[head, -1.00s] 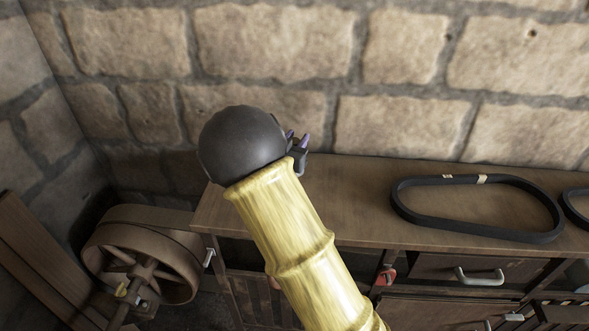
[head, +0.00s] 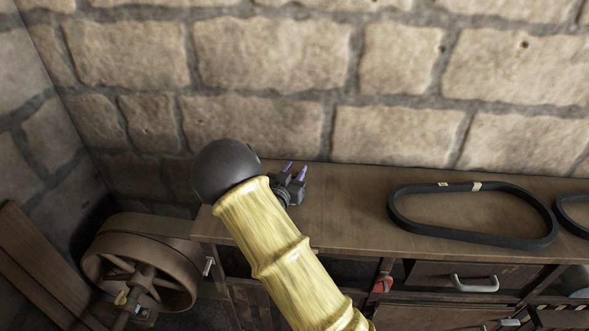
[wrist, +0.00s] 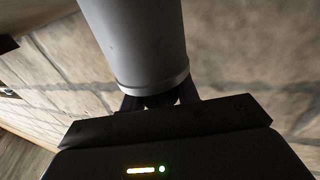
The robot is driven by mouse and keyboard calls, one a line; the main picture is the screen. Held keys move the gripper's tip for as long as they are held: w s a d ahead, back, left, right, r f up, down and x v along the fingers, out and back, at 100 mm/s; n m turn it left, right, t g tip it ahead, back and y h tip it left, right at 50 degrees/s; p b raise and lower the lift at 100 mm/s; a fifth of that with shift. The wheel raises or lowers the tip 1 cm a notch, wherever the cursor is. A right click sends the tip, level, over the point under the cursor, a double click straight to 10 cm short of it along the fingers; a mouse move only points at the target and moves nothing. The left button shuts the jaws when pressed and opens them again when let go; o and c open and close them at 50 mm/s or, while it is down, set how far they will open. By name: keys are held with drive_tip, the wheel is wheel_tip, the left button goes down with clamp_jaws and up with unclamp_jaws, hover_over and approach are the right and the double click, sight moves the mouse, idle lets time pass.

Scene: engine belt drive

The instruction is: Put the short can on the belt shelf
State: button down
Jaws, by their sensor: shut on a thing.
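In the wrist view a plain grey cylinder, which I take for the short can (wrist: 140,45), stands large between the dark fingers of my gripper (wrist: 160,98). The fingers are shut on its near end; its far end runs out of the picture. In the head view my gripper (head: 294,172) shows beside my arm, over the left part of the wooden cabinet top (head: 345,215). I cannot make out the can there. Black belts lie on this top, one complete loop (head: 470,243) to the right of my gripper.
A second belt (head: 573,213) is cut off at the right edge. A wooden pulley wheel (head: 145,270) stands left of the cabinet. The stone wall (head: 400,130) is close behind. The top between my gripper and the belt loop is clear.

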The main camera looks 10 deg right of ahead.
drive_tip(key=shift+f, duration=0.15)
drive_tip(key=c, duration=1)
unclamp_jaws()
drive_tip(key=shift+c, duration=0.2)
drive_tip(key=shift+r, duration=0.2)
drive_tip(key=shift+s+a+f, duration=0.1)
drive_tip(key=shift+s+a, duration=0.05)
drive_tip(key=shift+a, duration=0.05)
drive_tip(key=b+v, duration=0.4)
drive_tip(key=v, duration=0.7)
drive_tip(key=shift+s, duration=0.3)
drive_tip(key=shift+a, duration=0.1)
